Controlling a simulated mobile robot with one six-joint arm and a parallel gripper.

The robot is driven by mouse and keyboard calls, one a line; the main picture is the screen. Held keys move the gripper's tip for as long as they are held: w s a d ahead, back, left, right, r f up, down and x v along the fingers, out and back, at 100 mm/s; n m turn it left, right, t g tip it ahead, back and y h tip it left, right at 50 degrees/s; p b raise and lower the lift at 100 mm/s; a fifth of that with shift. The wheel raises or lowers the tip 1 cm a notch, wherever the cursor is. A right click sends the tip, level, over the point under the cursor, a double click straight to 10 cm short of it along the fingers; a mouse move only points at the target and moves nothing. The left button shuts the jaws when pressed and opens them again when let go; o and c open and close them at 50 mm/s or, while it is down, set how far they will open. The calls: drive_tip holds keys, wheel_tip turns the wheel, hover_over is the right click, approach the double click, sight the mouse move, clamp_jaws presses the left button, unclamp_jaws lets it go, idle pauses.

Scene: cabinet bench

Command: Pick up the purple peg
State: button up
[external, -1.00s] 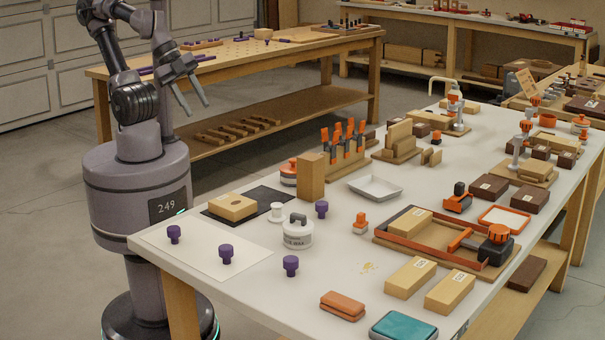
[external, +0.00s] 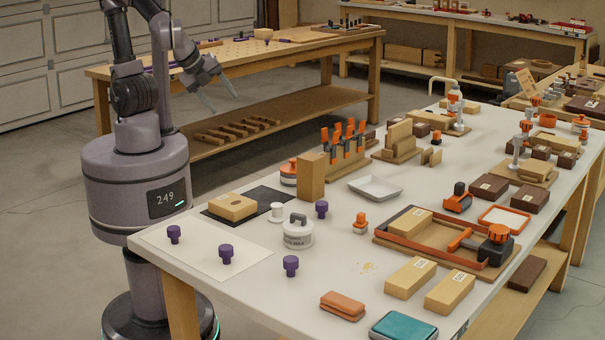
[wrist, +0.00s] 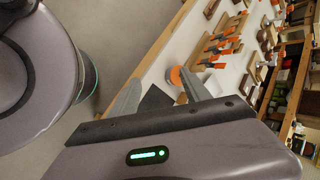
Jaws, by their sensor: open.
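Several purple pegs show in the external view: one at the left of the white sheet (external: 174,234), one on its right part (external: 226,254), one nearer the front (external: 291,265), and one beside the white round tin (external: 322,209). All stand on the near bench. My gripper (external: 223,98) is open and empty, raised beyond the left long edge of the bench and well apart from the pegs. In the wrist view my gripper (wrist: 165,88) shows its two fingers spread, with no peg recognisable between them.
The white lidded tin (external: 298,234), a white spool (external: 277,212), a tan block on a black mat (external: 262,194) and an upright wooden block (external: 311,176) stand around the pegs. A pegboard bench (external: 290,48) stands behind my arm.

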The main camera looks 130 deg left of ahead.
sight(331, 219)
drive_tip(key=w+a+r+m+y+p, duration=0.4)
drive_tip(key=w+a+m+y, duration=0.3)
drive_tip(key=a, duration=0.3)
drive_tip(key=w+f+m+t+y+p, duration=0.1)
drive_tip(key=w+m+t+p, duration=0.15)
drive_tip(key=w+m, duration=0.35)
drive_tip(key=w+d+f+m+t+h+p, duration=0.2)
drive_tip(key=w+d+f+m+t+h, duration=0.45)
drive_tip(key=w+f, duration=0.4)
drive_tip(key=d+f+m+h, duration=0.1)
drive_tip(key=d+f+m, duration=0.1)
drive_tip(key=f, duration=0.1)
drive_tip(key=d+f+m+t+h, duration=0.1)
drive_tip(key=d+f, duration=0.2)
drive_tip(key=d+f+m+t+h, duration=0.1)
drive_tip(key=d+f+m+h, duration=0.1)
drive_tip(key=f, duration=0.1)
drive_tip(key=shift+s+d+m+p, duration=0.3)
drive_tip(key=shift+d+m+p, duration=0.05)
drive_tip(key=shift+d, duration=0.05)
drive_tip(key=b+x, duration=0.2)
drive_tip(key=x, duration=0.6)
drive_tip(key=b+x, duration=0.3)
drive_tip(key=x, duration=0.6)
drive_tip(key=shift+a+f, duration=0.1)
drive_tip(key=shift+a, duration=0.15)
clamp_jaws()
